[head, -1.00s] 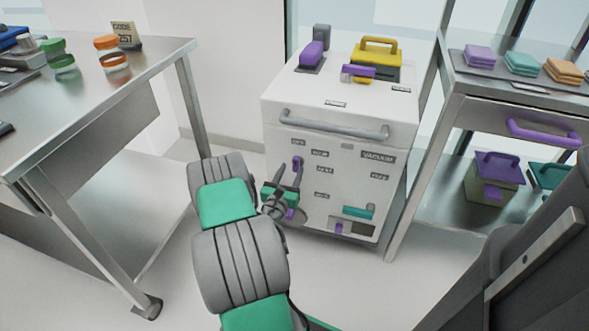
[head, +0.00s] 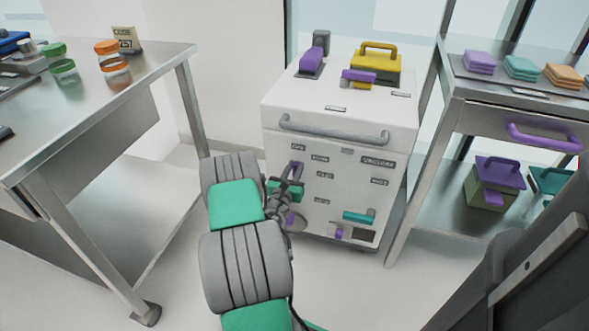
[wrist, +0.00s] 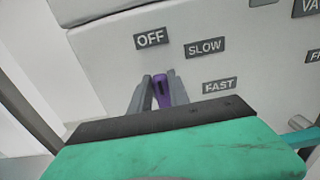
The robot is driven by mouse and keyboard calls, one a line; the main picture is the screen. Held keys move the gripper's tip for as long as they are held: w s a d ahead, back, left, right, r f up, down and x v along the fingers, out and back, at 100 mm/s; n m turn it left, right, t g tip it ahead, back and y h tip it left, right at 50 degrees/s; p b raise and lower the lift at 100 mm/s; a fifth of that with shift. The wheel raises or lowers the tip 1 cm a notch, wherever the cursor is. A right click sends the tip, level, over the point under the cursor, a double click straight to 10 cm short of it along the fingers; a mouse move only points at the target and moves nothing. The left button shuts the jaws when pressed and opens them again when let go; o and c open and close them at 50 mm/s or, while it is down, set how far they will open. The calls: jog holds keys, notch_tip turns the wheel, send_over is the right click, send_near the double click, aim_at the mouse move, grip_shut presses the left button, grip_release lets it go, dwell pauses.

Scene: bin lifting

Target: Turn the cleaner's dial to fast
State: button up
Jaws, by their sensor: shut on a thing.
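The cleaner (head: 345,115) is a white box-shaped cabinet with its labelled front facing me. Its dial shows as a narrow purple grip (wrist: 162,92) on that front in the wrist view. My gripper (wrist: 160,78) is shut on this grip, with one grey finger on each side. In the wrist view the grip's upper end lies below and between the OFF label (wrist: 152,39) and the SLOW label (wrist: 204,47). The FAST label (wrist: 219,85) is to its right. In the head view my gripper (head: 293,166) partly covers the dial. The dial's base is hidden.
A grey bar handle (head: 335,132) crosses the cabinet above the dial. A teal handle (head: 358,217) and a purple part (head: 339,235) are lower right. A steel table (head: 100,85) stands left, and a shelf (head: 490,100) right.

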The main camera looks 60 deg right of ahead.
grip_shut()
jog(key=shift+s+m, duration=0.1)
jog(key=shift+m, duration=0.2)
jog(key=m+b, duration=0.1)
jog(key=m, duration=0.2)
jog(key=s+f+m+b, duration=0.1)
jog(key=m, duration=0.2)
jog(key=s+m, duration=0.1)
jog(key=m, duration=0.2)
jog(key=shift+d+f+m+b, duration=0.15)
jog(key=shift+f+m+b, duration=0.05)
jog(key=shift+m+b, duration=0.2)
jog(key=m, duration=0.1)
jog(key=m+b, duration=0.1)
jog(key=m, duration=0.1)
jog(key=f+m+b, duration=0.1)
jog(key=shift+s+m, duration=0.25)
jog(key=shift+m, duration=0.05)
jog(key=m+b, duration=0.1)
jog(key=m, duration=0.1)
jog(key=f+m+b, duration=0.1)
jog(key=m+b, duration=0.1)
jog(key=shift+m, duration=0.4)
jog(key=shift+b, duration=0.3)
